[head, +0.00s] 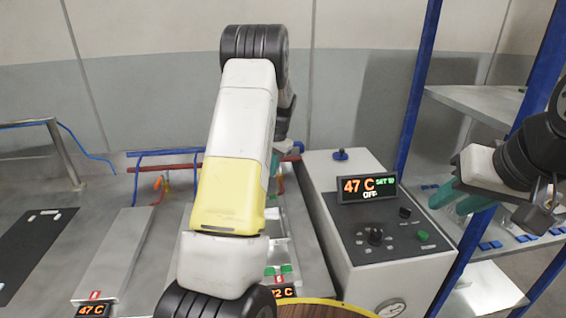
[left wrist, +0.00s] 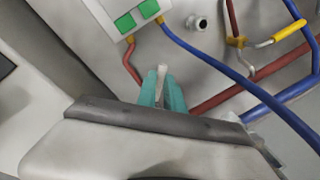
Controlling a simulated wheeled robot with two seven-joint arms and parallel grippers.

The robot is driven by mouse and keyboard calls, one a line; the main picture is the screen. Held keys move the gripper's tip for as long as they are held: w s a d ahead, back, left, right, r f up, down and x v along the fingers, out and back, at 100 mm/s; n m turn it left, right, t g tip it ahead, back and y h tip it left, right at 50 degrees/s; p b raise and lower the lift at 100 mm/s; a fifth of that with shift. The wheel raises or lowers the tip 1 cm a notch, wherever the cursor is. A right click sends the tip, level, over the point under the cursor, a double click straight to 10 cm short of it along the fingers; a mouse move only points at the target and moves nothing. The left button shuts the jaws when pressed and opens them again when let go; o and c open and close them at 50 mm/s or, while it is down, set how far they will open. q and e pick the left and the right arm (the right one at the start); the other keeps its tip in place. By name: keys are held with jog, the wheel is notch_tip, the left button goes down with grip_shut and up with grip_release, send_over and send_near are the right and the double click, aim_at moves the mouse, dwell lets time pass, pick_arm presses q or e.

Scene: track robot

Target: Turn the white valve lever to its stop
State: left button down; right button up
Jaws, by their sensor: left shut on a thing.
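The white valve lever (left wrist: 161,73) shows in the left wrist view as a pale narrow bar standing between the teal fingertips. My left gripper (left wrist: 161,92) is shut on it, with a finger on either side. The lever's pivot and lower part are hidden by the fingers. In the head view my left arm covers the lever and the left fingers. My right gripper (head: 460,198) is at the right of the head view, in front of the blue-framed shelf. Its teal fingers look apart and empty, far from the lever.
Red pipes (left wrist: 225,95) and blue pipes (left wrist: 212,62) run close by the left gripper. A yellow-handled lever (left wrist: 288,32) is to its right, and a box with green squares (left wrist: 123,20) is above. A grey control console (head: 385,255) with a display stands right of my left arm.

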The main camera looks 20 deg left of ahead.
pick_arm(q)
jog(key=d+n, duration=0.1)
jog(key=n, duration=0.1)
jog(key=d+n, duration=0.1)
jog(key=shift+n+g, duration=0.3)
jog(key=shift+n, duration=0.1)
jog(key=shift+w+d+n+g, duration=0.2)
jog(key=shift+d+n, duration=0.4)
jog(key=shift+n, duration=0.5)
jog(key=shift+w+d+n+g, duration=0.2)
jog(key=shift+d+n, duration=0.4)
jog(key=shift+n, duration=0.5)
jog(key=c, duration=1.5)
grip_release()
jog(key=shift+o, duration=0.2)
jog(key=shift+r, duration=0.15)
